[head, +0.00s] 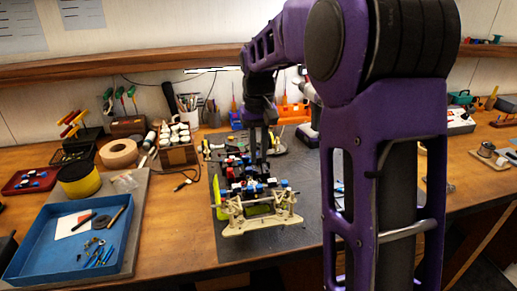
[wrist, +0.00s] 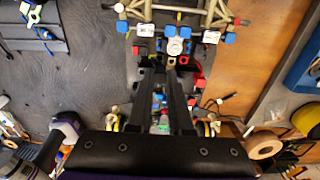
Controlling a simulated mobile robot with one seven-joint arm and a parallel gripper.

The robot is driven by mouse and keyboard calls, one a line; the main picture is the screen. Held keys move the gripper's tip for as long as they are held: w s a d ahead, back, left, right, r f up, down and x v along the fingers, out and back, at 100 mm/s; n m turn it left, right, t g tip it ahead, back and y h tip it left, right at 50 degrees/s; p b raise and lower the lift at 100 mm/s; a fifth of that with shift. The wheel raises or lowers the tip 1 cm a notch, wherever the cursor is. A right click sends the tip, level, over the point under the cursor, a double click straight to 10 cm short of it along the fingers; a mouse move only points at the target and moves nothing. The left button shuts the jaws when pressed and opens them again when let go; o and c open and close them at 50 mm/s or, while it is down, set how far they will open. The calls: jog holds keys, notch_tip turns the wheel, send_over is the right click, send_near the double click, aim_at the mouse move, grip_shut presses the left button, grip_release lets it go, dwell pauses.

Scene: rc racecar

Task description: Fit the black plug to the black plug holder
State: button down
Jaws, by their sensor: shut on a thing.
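The RC car chassis (head: 258,208) stands on the dark mat, with its cream bumper toward the front edge. It also shows in the wrist view (wrist: 178,14), with red, blue and white parts. My gripper (head: 259,165) points straight down over the middle of the chassis. In the wrist view my gripper (wrist: 168,72) has its two long black fingers a small gap apart over the car. It is shut on a small dark thing at the tips, which I take for the black plug; the fingers mostly hide it. I cannot make out the black plug holder among the dark car parts.
A blue tray (head: 30,262) with small tools lies at the left, beside a yellow-and-black round tin (head: 79,186) and a tape roll (head: 118,153). A rack of white bottles (head: 176,155) stands behind. The dark mat (head: 240,246) is bare in front of the car.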

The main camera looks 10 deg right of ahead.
aim_at(258, 164)
jog(key=shift+f+b, duration=0.7)
jog(key=shift+f, duration=0.8)
jog(key=shift+f, duration=1.1)
dwell(1.1)
jog(key=c, duration=0.8)
grip_release()
jog(key=shift+o, duration=0.2)
notch_tip(258, 164, up, 17)
jog(key=p, duration=0.2)
jog(key=shift+r, duration=0.2)
